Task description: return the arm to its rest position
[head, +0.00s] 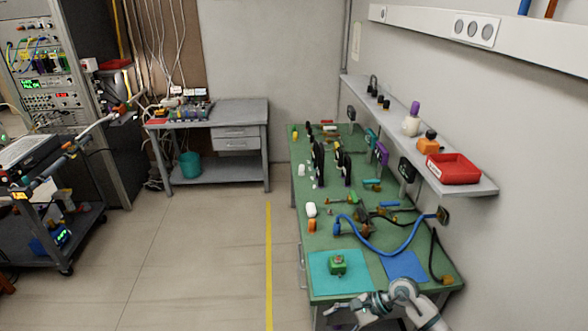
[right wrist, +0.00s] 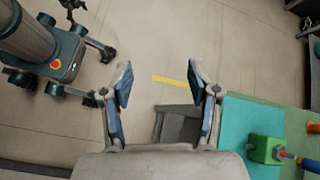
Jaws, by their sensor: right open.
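My right gripper (head: 340,309) hangs at the near edge of the green workbench (head: 320,223) in the head view. In the right wrist view, my right gripper (right wrist: 160,87) has its two fingers spread wide with nothing between them, over the floor beside the bench. My right arm (head: 404,291) comes in from the bottom right, bent at the bench's near end. My left gripper is in neither view.
A green block (head: 337,265) sits on a teal mat (head: 322,284), left of a blue mat (head: 405,266). A blue hose (head: 372,246) and several tools crowd the bench. A wall shelf with a red bin (head: 454,168) overhangs it.

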